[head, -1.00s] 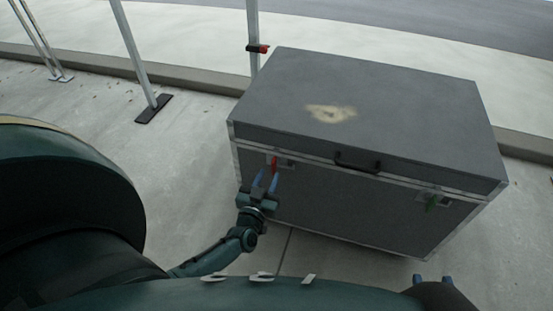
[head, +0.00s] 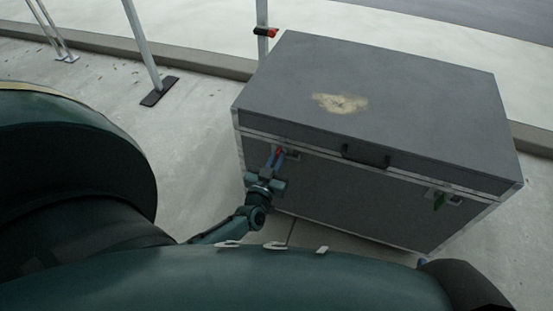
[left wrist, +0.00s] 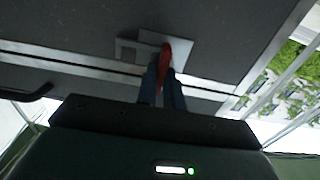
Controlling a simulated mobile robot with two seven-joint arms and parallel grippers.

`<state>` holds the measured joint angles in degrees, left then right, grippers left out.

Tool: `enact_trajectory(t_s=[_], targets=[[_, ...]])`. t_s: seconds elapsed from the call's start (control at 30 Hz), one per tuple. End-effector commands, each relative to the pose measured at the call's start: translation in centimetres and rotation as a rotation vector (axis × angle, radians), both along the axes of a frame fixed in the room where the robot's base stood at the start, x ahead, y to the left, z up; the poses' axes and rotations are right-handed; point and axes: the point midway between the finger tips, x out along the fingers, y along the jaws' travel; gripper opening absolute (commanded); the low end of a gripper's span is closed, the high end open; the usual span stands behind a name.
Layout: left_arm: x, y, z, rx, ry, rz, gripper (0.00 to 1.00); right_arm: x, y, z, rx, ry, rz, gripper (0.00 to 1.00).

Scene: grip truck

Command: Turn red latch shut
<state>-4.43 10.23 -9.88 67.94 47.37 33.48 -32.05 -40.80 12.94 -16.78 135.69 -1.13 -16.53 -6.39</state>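A large grey case (head: 350,195) with metal edging stands on the pavement. Its red latch (head: 278,152) is on the front near the left end, just under the lid seam. In the left wrist view the red latch (left wrist: 164,62) sticks out from its metal plate (left wrist: 135,47), between my blue fingertips. My left gripper (head: 274,160) is closed in around the latch, and the fingers hide part of it. The left gripper also shows in the left wrist view (left wrist: 162,88). Of my right gripper only a blue tip (head: 422,262) shows at the bottom; the rest is hidden.
A black handle (head: 365,155) sits between the latches. Open pavement lies to the left.

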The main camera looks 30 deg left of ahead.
Motion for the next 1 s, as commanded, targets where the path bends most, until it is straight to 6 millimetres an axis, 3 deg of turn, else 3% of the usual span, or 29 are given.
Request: enact_trajectory(t_s=[0.57, 1.0], targets=[[0.0, 0.05, -0.02, -0.045, -0.011, 0.001, 0.0, 0.0, 0.01, -0.01, 0.0, -0.001, 0.0, 0.34], [-0.04, 0.24, -0.14, -0.365, -0.087, 0.0, 0.0, 0.13, -0.01, 0.08, 0.001, -0.03, -0.001, 0.34]])
